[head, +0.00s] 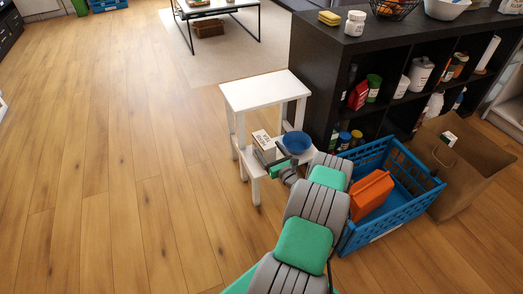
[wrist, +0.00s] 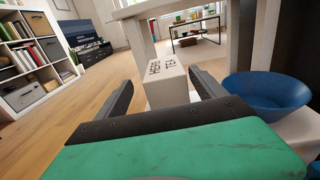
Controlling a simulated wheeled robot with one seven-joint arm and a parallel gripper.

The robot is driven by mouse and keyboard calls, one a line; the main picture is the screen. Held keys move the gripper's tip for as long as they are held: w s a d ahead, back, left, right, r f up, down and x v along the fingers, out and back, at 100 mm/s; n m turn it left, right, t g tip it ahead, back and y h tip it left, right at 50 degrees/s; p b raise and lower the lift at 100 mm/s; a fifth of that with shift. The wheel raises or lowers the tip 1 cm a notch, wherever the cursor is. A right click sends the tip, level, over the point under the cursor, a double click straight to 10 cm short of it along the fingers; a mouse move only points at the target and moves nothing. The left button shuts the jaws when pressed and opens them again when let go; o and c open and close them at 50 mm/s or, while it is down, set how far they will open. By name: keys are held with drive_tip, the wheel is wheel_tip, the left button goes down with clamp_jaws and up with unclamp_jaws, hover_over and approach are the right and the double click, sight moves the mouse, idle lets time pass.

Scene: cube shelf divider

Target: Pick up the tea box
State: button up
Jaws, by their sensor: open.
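The tea box is a white carton with dark lettering on its top (head: 263,140). It stands on the lower shelf of the small white step stool. In the wrist view the tea box (wrist: 168,88) is straight ahead, in the gap between my two fingers. My gripper (head: 270,155) is at the stool's lower shelf, just in front of the box. In the wrist view my gripper (wrist: 160,80) is open, with one dark finger on each side of the box. I cannot tell how far the fingers reach along it. The lower part of the box is hidden by my gripper.
A blue bowl (head: 297,142) sits right of the box, close to my right finger. The white stool's top (head: 265,90) overhangs the box. A blue crate (head: 405,207) holding an orange item, a paper bag (head: 460,165) and a black shelf stand right. The floor left is clear.

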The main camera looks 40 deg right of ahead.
sight(264, 139)
drive_tip(key=x, duration=0.1)
drive_tip(key=b+x, duration=0.1)
drive_tip(key=x, duration=0.1)
drive_tip(key=b+x, duration=0.1)
drive_tip(key=x, duration=0.1)
drive_tip(key=shift+w+d, duration=0.15)
drive_tip(key=shift+d, duration=0.25)
drive_tip(key=shift+w+d+r, duration=0.1)
drive_tip(key=shift+w, duration=0.15)
clamp_jaws()
